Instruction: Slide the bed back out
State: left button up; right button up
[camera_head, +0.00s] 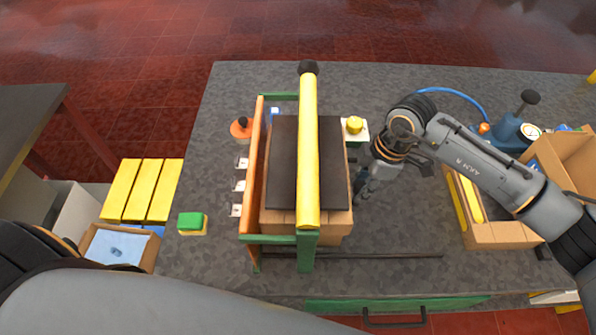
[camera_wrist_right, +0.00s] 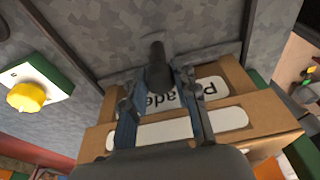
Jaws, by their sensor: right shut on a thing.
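The bed (camera_head: 284,175) is a dark flat top on a cardboard-brown box body, standing inside a frame with a yellow bar (camera_head: 308,150) passing over it. My right gripper (camera_head: 360,188) is at the bed's right side, low near the table. In the right wrist view the brown box side (camera_wrist_right: 262,112) carries white labels with partly hidden lettering. There my right gripper (camera_wrist_right: 160,88) is shut on a dark upright handle (camera_wrist_right: 157,62). The fingers partly hide the handle's foot. My left arm crosses the bottom left of the head view, but its gripper is not in view.
An orange board (camera_head: 254,170) stands along the bed's left. A dark rail (camera_head: 385,254) runs right along the table (camera_head: 400,278). A yellow knob on a block (camera_head: 354,125) stands behind the gripper. An open carton (camera_head: 500,236) is at the right.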

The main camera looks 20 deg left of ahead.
jog(key=shift+d, duration=0.1)
jog(key=shift+w+d, duration=0.3)
jog(key=shift+d, duration=0.55)
jog(key=shift+w+d, duration=0.25)
jog(key=shift+d, duration=0.6)
jog(key=shift+w+d, duration=0.3)
jog(key=shift+d, duration=0.55)
jog(key=shift+w+d, duration=0.3)
jog(key=shift+d, duration=0.6)
jog(key=shift+w+d, duration=0.3)
jog(key=shift+d, duration=0.55)
jog(key=shift+w+d, duration=0.3)
jog(key=shift+d, duration=0.7)
jog(key=shift+w+d+b, duration=0.1)
jog(key=shift+w+d, duration=0.15)
jog(key=shift+d, duration=0.6)
jog(key=shift+w+d+b, duration=0.15)
jog(key=shift+w+d, duration=0.15)
jog(key=shift+d, duration=0.5)
jog(key=shift+w+d+b, duration=0.1)
jog(key=shift+w+d, duration=0.15)
jog(key=shift+d, duration=0.6)
